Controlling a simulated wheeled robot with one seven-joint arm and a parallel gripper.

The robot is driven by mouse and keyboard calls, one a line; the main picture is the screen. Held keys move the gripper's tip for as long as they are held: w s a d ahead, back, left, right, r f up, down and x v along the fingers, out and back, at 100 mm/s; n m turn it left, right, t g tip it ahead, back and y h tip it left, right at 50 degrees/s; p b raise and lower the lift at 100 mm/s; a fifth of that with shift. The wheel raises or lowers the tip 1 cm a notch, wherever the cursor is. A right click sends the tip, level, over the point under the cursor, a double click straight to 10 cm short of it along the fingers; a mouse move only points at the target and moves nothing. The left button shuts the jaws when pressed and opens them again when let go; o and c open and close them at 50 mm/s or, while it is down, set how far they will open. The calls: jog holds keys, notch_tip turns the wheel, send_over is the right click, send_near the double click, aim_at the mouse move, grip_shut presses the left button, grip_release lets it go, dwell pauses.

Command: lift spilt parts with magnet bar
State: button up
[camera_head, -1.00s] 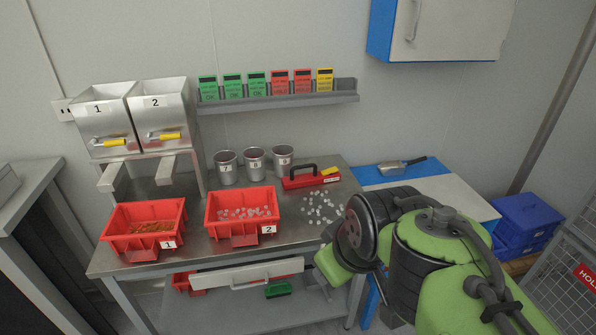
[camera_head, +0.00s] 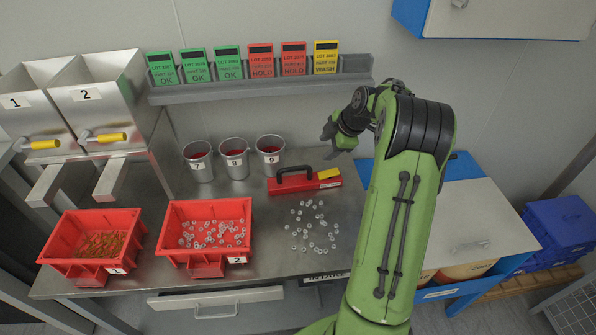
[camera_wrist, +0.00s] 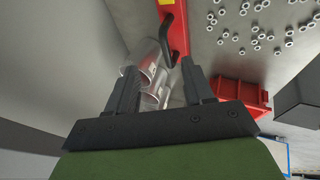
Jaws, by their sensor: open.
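The red magnet bar (camera_head: 322,184) with a black handle lies on the steel bench behind the spilt parts; its red body also shows in the wrist view (camera_wrist: 181,35). The spilt parts (camera_head: 312,227), many small pale rings, lie loose on the bench in front of the bar. They also show at the top right of the wrist view (camera_wrist: 258,27). My gripper (camera_head: 333,137) is above and behind the bar's right part in the head view, apart from it. In the wrist view its two dark fingers (camera_wrist: 158,85) are spread, with nothing held between them.
Three metal cups (camera_head: 234,158) stand left of the bar. Red bin 2 (camera_head: 207,237) holds pale rings, and red bin 1 (camera_head: 93,244) holds orange-brown parts. A card rack (camera_head: 260,88) is on the wall behind. A blue-edged table (camera_head: 470,200) stands at right.

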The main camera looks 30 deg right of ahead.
aim_at(307, 168)
jog(key=x, duration=0.9)
jog(key=a+x, duration=0.1)
jog(key=x, duration=0.4)
jog(key=shift+f, duration=0.15)
jog(key=shift+c, duration=0.2)
grip_shut()
jog(key=shift+s, duration=0.15)
dwell(0.4)
